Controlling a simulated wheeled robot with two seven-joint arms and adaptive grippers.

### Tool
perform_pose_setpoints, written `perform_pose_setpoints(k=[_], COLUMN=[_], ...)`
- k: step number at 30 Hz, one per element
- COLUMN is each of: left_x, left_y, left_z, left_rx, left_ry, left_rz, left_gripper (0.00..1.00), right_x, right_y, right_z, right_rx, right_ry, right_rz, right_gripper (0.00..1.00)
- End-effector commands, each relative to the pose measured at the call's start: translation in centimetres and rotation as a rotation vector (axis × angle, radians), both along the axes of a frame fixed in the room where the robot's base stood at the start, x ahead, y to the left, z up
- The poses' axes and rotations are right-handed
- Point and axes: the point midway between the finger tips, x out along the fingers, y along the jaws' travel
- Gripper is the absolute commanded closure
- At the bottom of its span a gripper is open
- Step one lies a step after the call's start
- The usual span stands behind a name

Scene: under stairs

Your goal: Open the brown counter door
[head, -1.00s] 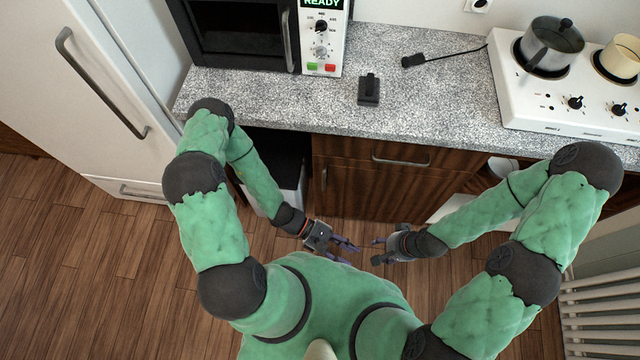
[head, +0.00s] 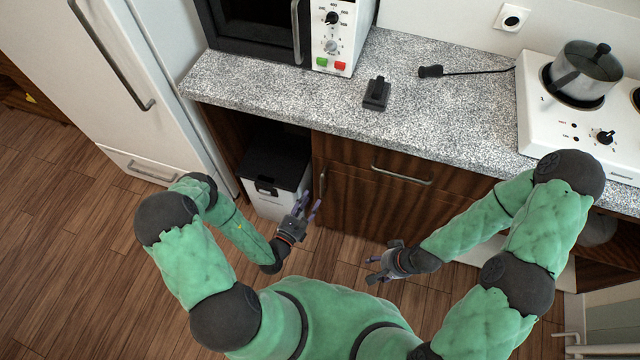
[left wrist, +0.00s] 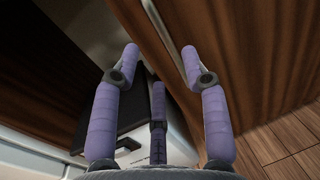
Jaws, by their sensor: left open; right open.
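The brown counter door (head: 365,210) is shut, below a brown drawer front (head: 400,185). Its short upright metal handle (head: 322,182) is at its left edge. My left gripper (head: 310,207) is open and empty, just below and in front of that handle. In the left wrist view its purple fingers (left wrist: 160,52) are spread, with the metal handle (left wrist: 154,14) beyond and between the tips. The fingers appear apart from the handle.
A white bin with a black lid (head: 275,175) stands in the open bay left of the door. A white fridge (head: 120,60) is further left. The granite counter (head: 440,110) overhangs above. The wooden floor (head: 100,260) is clear.

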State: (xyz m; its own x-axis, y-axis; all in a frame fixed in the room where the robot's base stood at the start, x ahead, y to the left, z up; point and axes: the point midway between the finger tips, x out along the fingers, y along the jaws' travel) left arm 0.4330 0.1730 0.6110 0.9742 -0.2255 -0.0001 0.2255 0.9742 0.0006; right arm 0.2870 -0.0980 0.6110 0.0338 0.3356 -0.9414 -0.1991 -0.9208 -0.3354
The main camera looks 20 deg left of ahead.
Motion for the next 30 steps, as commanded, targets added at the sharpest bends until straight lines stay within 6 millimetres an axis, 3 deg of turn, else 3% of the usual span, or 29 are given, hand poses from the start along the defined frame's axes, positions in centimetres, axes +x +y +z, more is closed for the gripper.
perform_pose_setpoints(k=[15,29,30], left_x=[7.2,8.3,8.3], left_y=[-1.8,-2.0,-2.0], left_z=[-0.1,0.0,0.0], left_rx=[0.001,-0.001,-0.001], left_ry=[-0.002,0.0,0.0], left_rz=[-0.005,-0.003,-0.003], left_gripper=[0.55,0.55,0.63], right_x=[0.0,0.0,0.0], right_y=[0.0,0.0,0.0], right_z=[-2.0,-2.1,-2.1], right_rx=[0.0,0.0,0.0], right_ry=[0.0,0.0,0.0], right_rz=[0.0,0.0,0.0], right_gripper=[0.45,0.45,0.45])
